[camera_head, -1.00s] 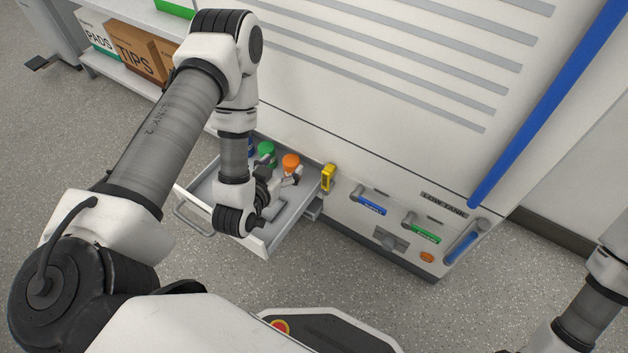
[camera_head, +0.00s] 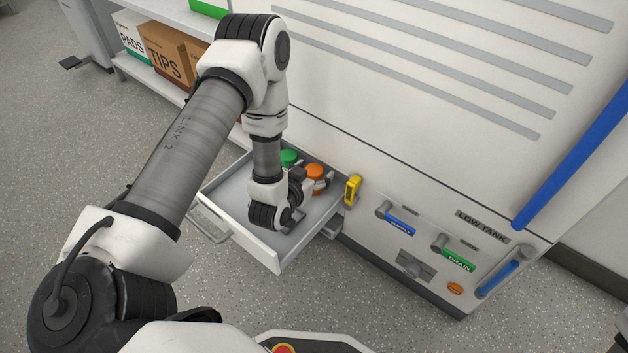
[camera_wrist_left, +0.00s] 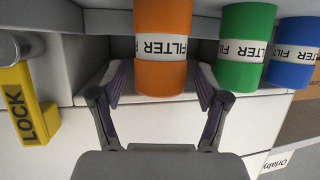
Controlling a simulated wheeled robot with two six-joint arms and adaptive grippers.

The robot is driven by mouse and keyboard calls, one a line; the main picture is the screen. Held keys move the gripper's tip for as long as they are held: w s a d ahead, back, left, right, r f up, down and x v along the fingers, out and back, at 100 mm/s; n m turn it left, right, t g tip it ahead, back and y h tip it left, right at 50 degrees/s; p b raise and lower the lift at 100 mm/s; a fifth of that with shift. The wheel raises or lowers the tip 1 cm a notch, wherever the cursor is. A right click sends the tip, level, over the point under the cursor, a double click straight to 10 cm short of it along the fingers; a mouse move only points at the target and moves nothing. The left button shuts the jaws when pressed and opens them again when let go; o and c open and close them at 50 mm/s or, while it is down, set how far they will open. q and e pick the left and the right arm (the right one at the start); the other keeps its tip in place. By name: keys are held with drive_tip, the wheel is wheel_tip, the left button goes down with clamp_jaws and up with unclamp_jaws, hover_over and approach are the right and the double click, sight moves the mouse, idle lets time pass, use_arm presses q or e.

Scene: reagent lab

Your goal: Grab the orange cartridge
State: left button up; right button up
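The orange cartridge (camera_head: 314,171) stands in the open drawer and has a white FILTER label. In the left wrist view the orange cartridge (camera_wrist_left: 161,75) is between the two fingers of my left gripper (camera_wrist_left: 160,82). The fingers are apart, with a visible gap on each side of it. In the head view my left gripper (camera_head: 314,188) is low in the drawer at the orange cartridge, partly hidden by its own wrist. My right gripper is out of view.
A green cartridge (camera_wrist_left: 245,48) and a blue one (camera_wrist_left: 293,52) stand beside the orange one. The drawer (camera_head: 233,189) has low walls. A yellow LOCK tag (camera_head: 352,189) hangs on the cabinet just right of the drawer.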

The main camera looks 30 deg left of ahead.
use_arm(q)
drive_tip(key=c, duration=1)
